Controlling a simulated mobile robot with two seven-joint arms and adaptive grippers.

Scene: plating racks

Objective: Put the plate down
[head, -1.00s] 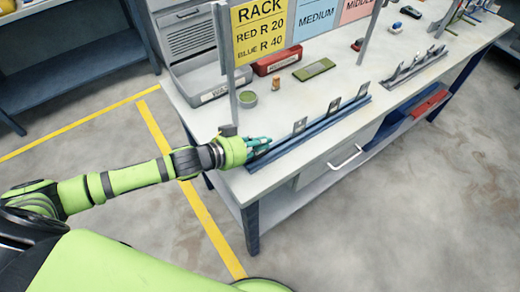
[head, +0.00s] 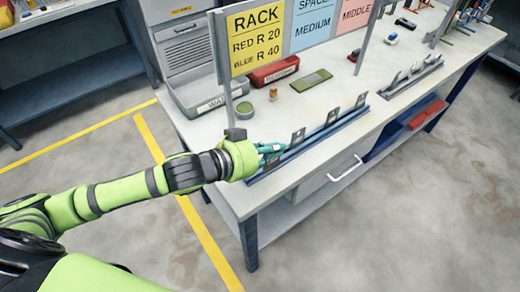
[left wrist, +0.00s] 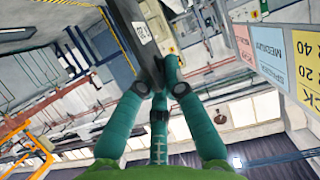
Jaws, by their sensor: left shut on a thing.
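My left gripper (head: 270,152) is at the near-left end of the long blue rack (head: 335,130) on the table. In the left wrist view my left gripper (left wrist: 156,88) has its teal fingers closed on a dark grey plate (left wrist: 147,45) with a small white label. The fingers largely hide this plate in the head view, so I cannot tell whether it touches the rack. My right gripper is not in view.
A sign board (head: 257,38) on posts stands behind the rack. A red bin (head: 273,73), a grey bin (head: 210,102) and a green pad (head: 311,80) lie behind it. A second rack (head: 412,77) is farther right. The tabletop's front strip is clear.

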